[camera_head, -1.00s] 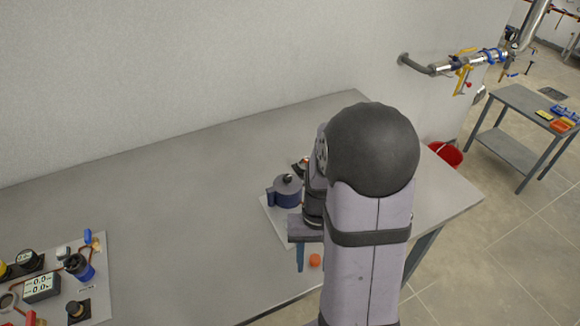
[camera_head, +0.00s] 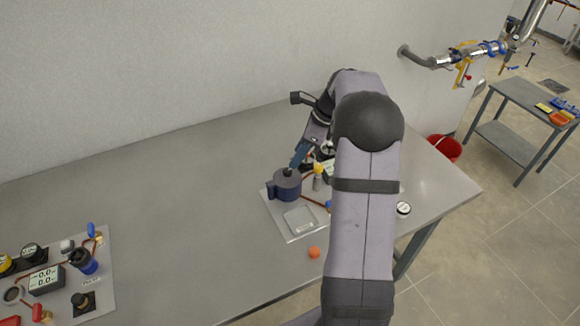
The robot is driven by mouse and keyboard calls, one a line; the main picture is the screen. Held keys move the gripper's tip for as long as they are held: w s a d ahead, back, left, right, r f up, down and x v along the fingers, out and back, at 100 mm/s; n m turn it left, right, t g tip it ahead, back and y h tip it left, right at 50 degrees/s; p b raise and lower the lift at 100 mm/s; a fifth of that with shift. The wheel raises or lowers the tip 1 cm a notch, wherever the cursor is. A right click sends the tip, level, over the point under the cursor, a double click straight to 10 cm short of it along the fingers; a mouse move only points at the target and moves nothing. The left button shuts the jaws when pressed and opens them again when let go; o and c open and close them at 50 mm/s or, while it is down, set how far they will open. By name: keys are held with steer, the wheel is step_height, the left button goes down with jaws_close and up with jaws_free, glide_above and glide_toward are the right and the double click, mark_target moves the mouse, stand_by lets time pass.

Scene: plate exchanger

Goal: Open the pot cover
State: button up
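The dark blue pot (camera_head: 288,190) stands on a light board at the middle of the table, its handle pointing left. Its grey cover (camera_head: 285,178) with a small black knob (camera_head: 287,170) sits on top. My gripper (camera_head: 292,165) reaches down from the upper right, with its blue fingers at the knob. The fingers overlap in this view and the knob is partly hidden, so I cannot tell whether they are closed on it.
A small scale (camera_head: 301,221) lies on the board in front of the pot. An orange ball (camera_head: 314,252) is near the table's front edge. Wires and small devices stand right of the pot, partly behind my arm. A panel with meters (camera_head: 45,282) is far left. The table between is clear.

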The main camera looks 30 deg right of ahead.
mark_target(288, 170)
steer(key=shift+m, duration=0.4)
steer(key=shift+f, duration=0.1)
steer(key=shift+p+x, duration=1.2)
steer(key=shift+x, duration=2.4)
jaws_close()
